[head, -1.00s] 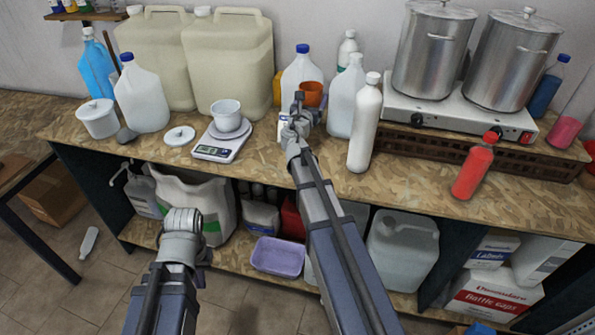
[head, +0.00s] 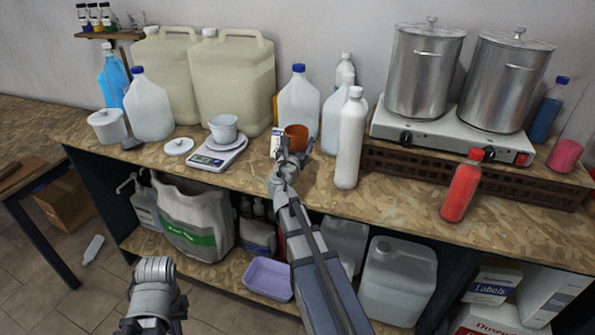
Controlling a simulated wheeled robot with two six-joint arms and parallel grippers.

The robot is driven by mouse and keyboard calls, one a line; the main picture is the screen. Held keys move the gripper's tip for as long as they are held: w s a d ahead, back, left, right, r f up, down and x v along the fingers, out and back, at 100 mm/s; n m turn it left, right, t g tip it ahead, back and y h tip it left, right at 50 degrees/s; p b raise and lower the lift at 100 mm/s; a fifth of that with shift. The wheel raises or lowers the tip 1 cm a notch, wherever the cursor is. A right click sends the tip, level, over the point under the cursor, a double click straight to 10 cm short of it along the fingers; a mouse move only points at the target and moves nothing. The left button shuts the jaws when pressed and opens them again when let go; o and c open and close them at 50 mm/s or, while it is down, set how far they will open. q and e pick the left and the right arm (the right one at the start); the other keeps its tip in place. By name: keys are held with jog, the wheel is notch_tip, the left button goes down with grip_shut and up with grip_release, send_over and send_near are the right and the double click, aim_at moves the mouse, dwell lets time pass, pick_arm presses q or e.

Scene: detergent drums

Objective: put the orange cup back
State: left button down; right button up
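The orange cup (head: 296,137) is upright at the back of the wooden counter, in front of the blue-capped jug. My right gripper (head: 294,152) is at the near side of the cup and appears shut on it; the wrist hides the fingertips in part. The cup's base is hidden, so I cannot tell whether it touches the counter. My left gripper (head: 154,272) is low in front of the counter, away from the cup; its fingers do not show clearly.
A small white box (head: 276,143) stands just left of the cup. A white bottle (head: 349,140) and a jug (head: 331,124) stand close on the right. A scale (head: 218,153) with a white cup is further left.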

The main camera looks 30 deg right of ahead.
jog(key=shift+f+b, duration=3.2)
jog(key=shift+f, duration=0.6)
jog(key=shift+f, duration=0.1)
jog(key=shift+f, duration=0.15)
jog(key=o, duration=1.3)
jog(key=shift+c, duration=0.2)
jog(key=shift+r, duration=0.4)
jog(key=v, duration=1.2)
jog(key=shift+f, duration=0.15)
